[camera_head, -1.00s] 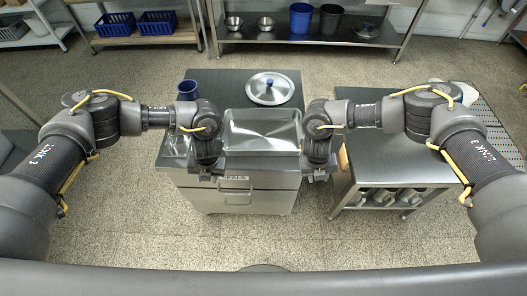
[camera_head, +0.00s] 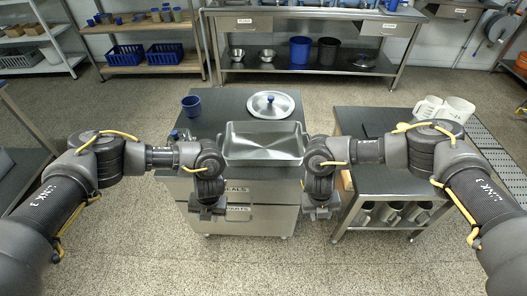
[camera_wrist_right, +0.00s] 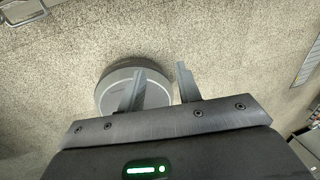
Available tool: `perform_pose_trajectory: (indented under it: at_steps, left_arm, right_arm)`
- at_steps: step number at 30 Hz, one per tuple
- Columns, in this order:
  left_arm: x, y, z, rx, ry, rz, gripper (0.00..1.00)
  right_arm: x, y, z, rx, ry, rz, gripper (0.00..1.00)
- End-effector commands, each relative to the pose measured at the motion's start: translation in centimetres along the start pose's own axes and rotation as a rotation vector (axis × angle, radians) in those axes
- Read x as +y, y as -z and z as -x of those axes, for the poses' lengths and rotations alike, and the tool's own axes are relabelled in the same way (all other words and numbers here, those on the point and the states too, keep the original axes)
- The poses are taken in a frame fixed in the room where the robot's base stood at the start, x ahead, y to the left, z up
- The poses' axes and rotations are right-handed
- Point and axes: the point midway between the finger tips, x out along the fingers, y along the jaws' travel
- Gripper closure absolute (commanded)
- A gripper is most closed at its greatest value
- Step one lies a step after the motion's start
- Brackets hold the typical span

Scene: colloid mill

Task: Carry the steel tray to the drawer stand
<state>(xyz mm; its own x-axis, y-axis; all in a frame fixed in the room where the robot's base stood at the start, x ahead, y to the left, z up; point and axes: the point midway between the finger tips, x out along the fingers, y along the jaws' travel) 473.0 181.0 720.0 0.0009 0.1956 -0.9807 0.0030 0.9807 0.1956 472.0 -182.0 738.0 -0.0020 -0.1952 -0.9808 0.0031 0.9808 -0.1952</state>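The steel tray (camera_head: 263,157) is a shallow shiny rectangular pan, apparently empty. In the head view it sits level at the front of the dark top of the drawer stand (camera_head: 222,103), below a round lid. My left gripper (camera_head: 207,212) and right gripper (camera_head: 321,212) hang in front of the stand, on either side of the tray and apart from it. In the right wrist view the right gripper's fingers (camera_wrist_right: 162,88) are spread with nothing between them. The left fingers are too small to tell open from shut.
A long steel bench (camera_head: 310,18) stands behind. Open floor lies in front of the stand.

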Motion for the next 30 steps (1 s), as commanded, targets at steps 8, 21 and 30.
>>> perform_pose_trajectory:
  at_steps: [8,21,30]
  left_arm:
    - [0.1,0.0,0.0,0.001,0.0,0.001,0.66]
    - [0.1,0.1,-0.1,0.001,0.0,0.002,0.66]
    - [0.1,0.1,0.0,0.001,0.0,0.002,0.66]
  right_arm:
    - [0.1,-0.2,6.0,-0.005,-0.002,0.003,0.66]
    - [0.0,-0.1,9.9,0.0,0.0,0.0,0.66]
    - [0.0,-0.1,9.9,0.001,0.0,0.0,0.66]
